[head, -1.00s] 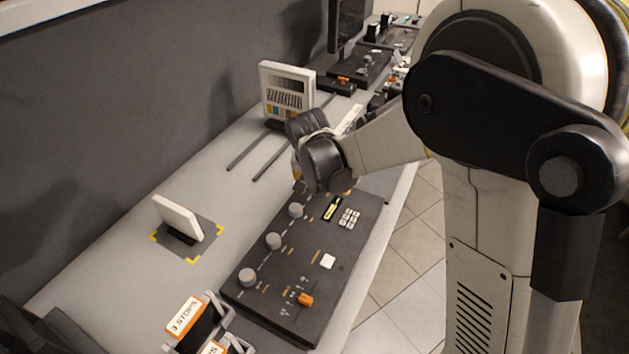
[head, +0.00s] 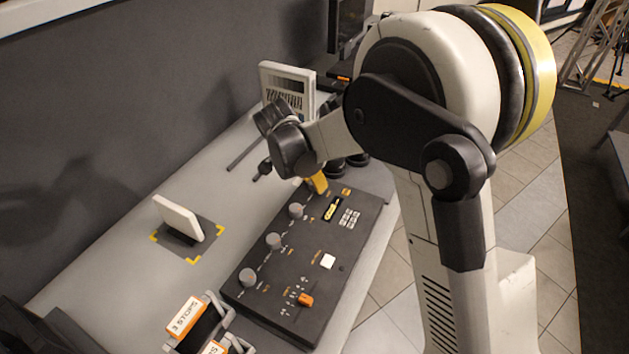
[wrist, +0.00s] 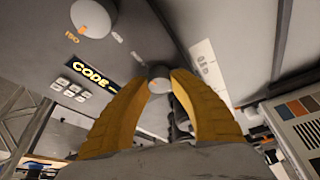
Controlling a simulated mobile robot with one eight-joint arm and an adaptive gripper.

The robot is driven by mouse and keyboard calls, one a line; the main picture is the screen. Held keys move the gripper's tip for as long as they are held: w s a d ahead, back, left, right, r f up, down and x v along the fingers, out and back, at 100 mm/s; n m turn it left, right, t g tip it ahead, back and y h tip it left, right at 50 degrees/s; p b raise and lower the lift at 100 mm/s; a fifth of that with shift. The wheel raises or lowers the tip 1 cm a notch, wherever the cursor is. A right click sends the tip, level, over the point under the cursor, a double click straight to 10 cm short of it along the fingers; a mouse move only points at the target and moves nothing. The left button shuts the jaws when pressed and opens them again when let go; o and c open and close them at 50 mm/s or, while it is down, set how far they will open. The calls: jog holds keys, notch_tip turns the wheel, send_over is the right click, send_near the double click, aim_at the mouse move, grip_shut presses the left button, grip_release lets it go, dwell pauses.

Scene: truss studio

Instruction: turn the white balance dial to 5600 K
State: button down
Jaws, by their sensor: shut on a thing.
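A dark control panel (head: 300,262) lies on the grey desk with a row of round grey dials along its left side. My gripper (head: 318,184) is at the panel's far end, its yellow fingers pointing down. In the wrist view its fingertips (wrist: 160,82) are closed on both sides of a small grey dial (wrist: 159,72). This dial is the one beyond the dial marked ISO (wrist: 92,18). The held dial's own label and setting cannot be read, so I cannot confirm a 5600 K mark. In the head view the gripper hides this dial.
A CODE display (head: 333,208) and a white keypad (head: 349,218) are close to the gripper. An orange switch (head: 305,299) is on the near part. A test chart (head: 287,88) stands behind my wrist, and a white tilted plate (head: 178,217) stands left.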

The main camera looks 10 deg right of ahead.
jog(key=shift+m, duration=0.3)
jog(key=c, duration=1.1)
grip_release()
jog(key=v, duration=1.2)
jog(key=shift+w, duration=0.2)
